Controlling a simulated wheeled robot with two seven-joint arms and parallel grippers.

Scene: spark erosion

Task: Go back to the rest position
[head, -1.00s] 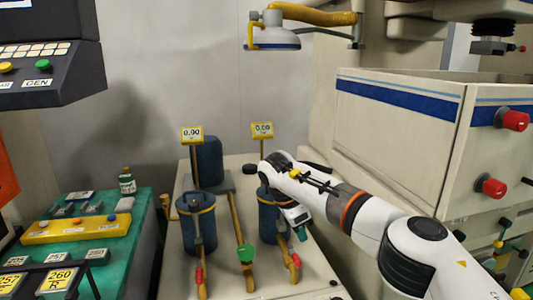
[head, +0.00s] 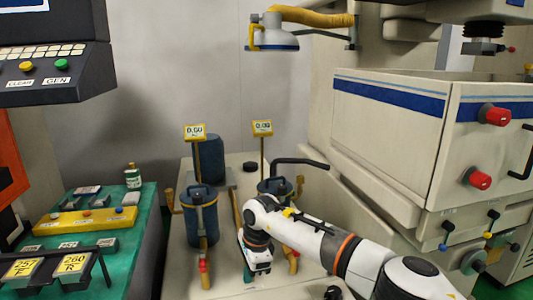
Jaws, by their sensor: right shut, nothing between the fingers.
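My right arm comes in from the lower right, white with an orange ring. Its gripper (head: 257,268) points down over the front of the pale bench top, in front of the right blue canister (head: 275,187). The gripper is small in the picture; it is shut and holds nothing. My forearm hides the lower part of that canister and some of the pipework. My left gripper is out of the picture.
A left blue canister (head: 201,220) stands close to the gripper. Yellow pipes with a red-handled valve (head: 204,265) run along the bench. A white machine tank (head: 390,135) with red knobs rises at right. A green-topped table (head: 130,225) is at left.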

